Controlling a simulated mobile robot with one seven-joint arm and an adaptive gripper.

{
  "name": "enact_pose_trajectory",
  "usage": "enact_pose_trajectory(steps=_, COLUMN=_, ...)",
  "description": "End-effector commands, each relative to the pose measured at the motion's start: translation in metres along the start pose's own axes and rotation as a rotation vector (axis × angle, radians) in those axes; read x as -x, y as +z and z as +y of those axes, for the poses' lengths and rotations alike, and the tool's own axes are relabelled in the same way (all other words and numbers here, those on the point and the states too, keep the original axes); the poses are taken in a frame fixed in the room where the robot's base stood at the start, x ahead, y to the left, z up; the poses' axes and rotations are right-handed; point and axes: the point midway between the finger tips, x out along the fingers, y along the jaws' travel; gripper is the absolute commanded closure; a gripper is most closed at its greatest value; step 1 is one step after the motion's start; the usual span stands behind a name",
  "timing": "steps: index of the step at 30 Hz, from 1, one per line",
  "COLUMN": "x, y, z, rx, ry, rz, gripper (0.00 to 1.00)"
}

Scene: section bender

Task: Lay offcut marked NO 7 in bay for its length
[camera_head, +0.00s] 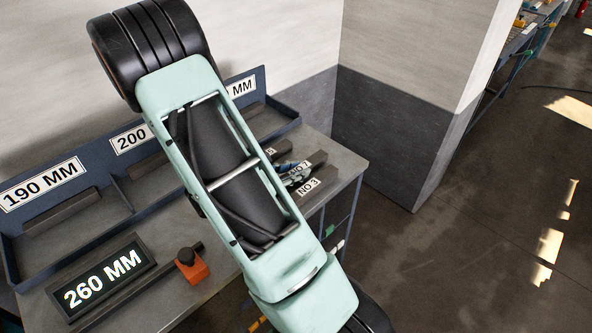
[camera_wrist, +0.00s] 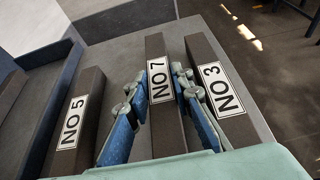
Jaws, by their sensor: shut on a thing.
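The offcut marked NO 7 (camera_wrist: 162,124) is a dark bar with a white label, in the middle of the wrist view. My gripper (camera_wrist: 160,92) has one blue-grey finger on each side of it and is shut on it. The bar also shows in the head view (camera_head: 318,158), partly hidden by my arm. The bay rack (camera_head: 95,160) at the back of the bench has bays labelled 190 MM (camera_head: 42,185) and 200 (camera_head: 131,137). A further label ends in MM (camera_head: 241,87), its number hidden by my arm.
A display reading 260 MM (camera_head: 102,278) and an orange block (camera_head: 191,267) stand at the front left. Dark bars lie in the 190 MM bay (camera_head: 60,209) and right bay.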

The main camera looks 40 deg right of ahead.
Motion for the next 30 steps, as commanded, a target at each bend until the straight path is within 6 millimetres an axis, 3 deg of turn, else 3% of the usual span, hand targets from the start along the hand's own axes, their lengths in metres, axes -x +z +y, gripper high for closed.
enact_pose_trajectory(steps=5, x=-0.002, y=-0.004, z=0.000, rx=0.000, ry=0.000, rz=-0.001, gripper=1.00)
enact_pose_trajectory(steps=6, x=-0.001, y=-0.003, z=0.000, rx=0.000, ry=0.000, rz=0.000, gripper=0.76)
enact_pose_trajectory(steps=7, x=-0.001, y=-0.003, z=0.000, rx=0.000, ry=0.000, rz=0.000, gripper=0.72)
enact_pose_trajectory(steps=19, x=0.001, y=0.003, z=0.000, rx=0.000, ry=0.000, rz=0.000, gripper=0.72)
enact_pose_trajectory(steps=30, x=0.077, y=0.000, z=0.001, rx=-0.002, ry=0.006, rz=0.001, gripper=0.72)
